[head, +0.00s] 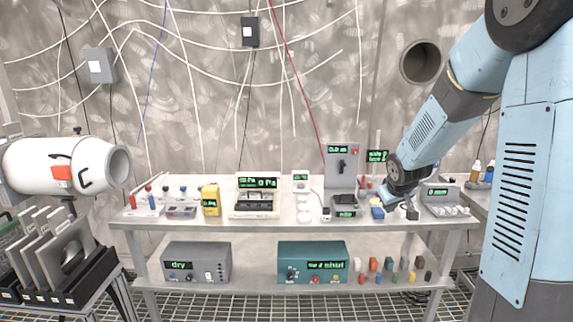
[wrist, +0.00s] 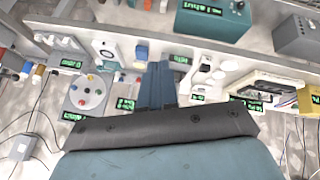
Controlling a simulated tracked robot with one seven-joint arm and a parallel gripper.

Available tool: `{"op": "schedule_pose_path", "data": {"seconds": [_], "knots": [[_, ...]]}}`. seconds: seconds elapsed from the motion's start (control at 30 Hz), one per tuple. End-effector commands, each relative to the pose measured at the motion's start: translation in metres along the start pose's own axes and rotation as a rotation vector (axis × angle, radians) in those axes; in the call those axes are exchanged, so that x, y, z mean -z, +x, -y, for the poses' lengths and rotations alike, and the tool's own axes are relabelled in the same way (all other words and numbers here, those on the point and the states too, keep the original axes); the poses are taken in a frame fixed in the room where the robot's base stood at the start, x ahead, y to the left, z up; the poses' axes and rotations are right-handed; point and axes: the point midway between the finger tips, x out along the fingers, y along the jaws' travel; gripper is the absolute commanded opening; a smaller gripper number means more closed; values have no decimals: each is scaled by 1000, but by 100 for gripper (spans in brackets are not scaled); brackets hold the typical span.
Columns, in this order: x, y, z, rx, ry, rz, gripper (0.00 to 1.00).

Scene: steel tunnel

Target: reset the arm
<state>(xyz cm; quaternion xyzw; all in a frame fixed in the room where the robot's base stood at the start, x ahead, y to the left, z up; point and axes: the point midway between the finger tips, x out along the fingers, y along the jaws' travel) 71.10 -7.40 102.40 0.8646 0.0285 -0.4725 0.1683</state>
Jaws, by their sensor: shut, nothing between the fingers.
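My arm reaches from the right side of the head view down toward the right part of the workbench top. My gripper (head: 411,213) is just above the bench top, between a small blue item (head: 377,213) and a grey device with a green display (head: 437,192). In the wrist view my gripper (wrist: 157,68) shows as blue fingers held together with nothing between them. Whether the fingertips touch the bench cannot be told.
The bench top (head: 280,219) holds several instruments, including a yellow device (head: 210,200) and a tall grey panel (head: 341,166). Boxes and small coloured blocks stand on the lower shelf (head: 255,285). A white cylinder (head: 65,165) and a plate rack (head: 65,262) stand at left.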

Motion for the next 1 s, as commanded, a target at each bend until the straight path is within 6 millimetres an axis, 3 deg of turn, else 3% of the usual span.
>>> {"op": "schedule_pose_path", "data": {"seconds": [0.1,0.47,0.7,1.0], "knots": [[-3,-40,3,-16,29,8,0],[-34,-145,22,-25,128,38,0],[-66,-206,41,-3,197,51,0],[-116,-271,71,57,272,64,0]]}}
